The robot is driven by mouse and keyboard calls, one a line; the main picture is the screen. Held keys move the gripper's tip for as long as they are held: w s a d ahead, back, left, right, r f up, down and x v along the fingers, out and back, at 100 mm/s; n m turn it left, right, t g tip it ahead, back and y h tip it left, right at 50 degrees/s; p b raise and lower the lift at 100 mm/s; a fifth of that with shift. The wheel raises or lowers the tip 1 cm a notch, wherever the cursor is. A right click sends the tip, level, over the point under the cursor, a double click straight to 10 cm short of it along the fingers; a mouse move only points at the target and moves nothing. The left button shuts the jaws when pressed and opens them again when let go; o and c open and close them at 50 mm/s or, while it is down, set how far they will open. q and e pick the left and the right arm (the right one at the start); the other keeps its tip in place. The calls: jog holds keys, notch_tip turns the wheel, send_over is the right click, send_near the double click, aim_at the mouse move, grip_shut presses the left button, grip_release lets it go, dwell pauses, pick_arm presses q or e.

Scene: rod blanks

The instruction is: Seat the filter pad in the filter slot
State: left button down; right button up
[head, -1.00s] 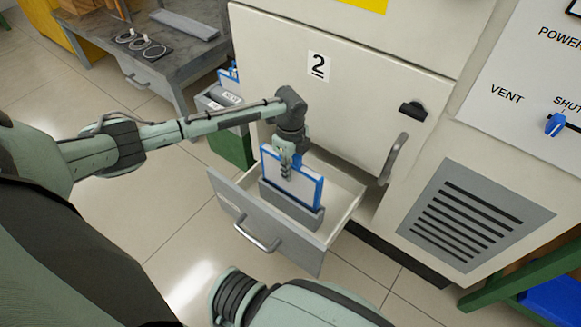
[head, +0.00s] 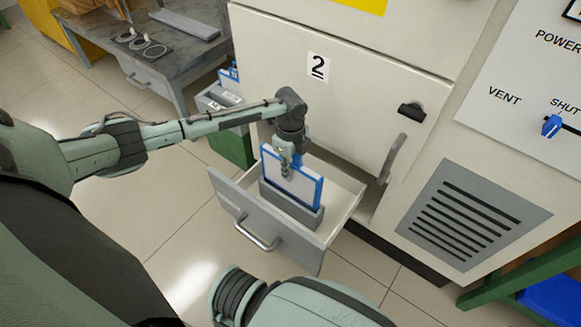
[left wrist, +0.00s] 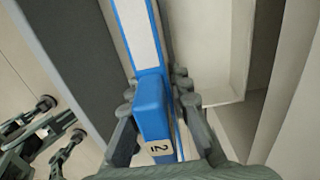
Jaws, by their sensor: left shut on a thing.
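The filter pad (head: 299,184) is a white panel in a blue frame. It stands upright with its lower edge in the grey filter slot (head: 290,206) inside the open drawer. The slot's wall hides the pad's bottom edge, so I cannot tell how deep it sits. My left gripper (head: 287,170) is shut on the pad's upper edge. In the left wrist view the pad's blue edge (left wrist: 152,108) is between the fingers and carries a label "2".
The open drawer (head: 262,222) extends from the cabinet (head: 350,90) marked "2". A door handle (head: 391,158) is just right of the drawer. A grey bin (head: 217,98) with blue-framed pads stands behind left. Floor in front of the drawer is clear.

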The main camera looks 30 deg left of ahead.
pick_arm(q)
jog(key=shift+p, duration=0.5)
pick_arm(e)
jog(key=shift+r, duration=0.5)
dwell(0.4)
jog(key=shift+r, duration=0.2)
jog(key=s+a+x, duration=0.1)
jog(key=x, duration=0.6)
jog(key=shift+f, duration=0.25)
dwell(2.3)
pick_arm(q)
jog(key=shift+f+b, duration=0.75)
jog(key=shift+f, duration=0.85)
pick_arm(e)
jog(key=shift+w+d+v, duration=0.1)
jog(key=shift+d+v, duration=0.05)
jog(key=shift+v, duration=0.85)
jog(key=shift+w+d+v, duration=0.1)
jog(key=shift+d+v, duration=0.05)
jog(key=shift+v, duration=0.9)
pick_arm(q)
jog(key=shift+f+b, duration=0.8)
jog(key=shift+f, duration=0.45)
pick_arm(e)
jog(key=shift+d+v, duration=0.15)
jog(key=shift+v, duration=0.85)
jog(key=shift+d+v, duration=0.15)
jog(key=shift+v, duration=0.8)
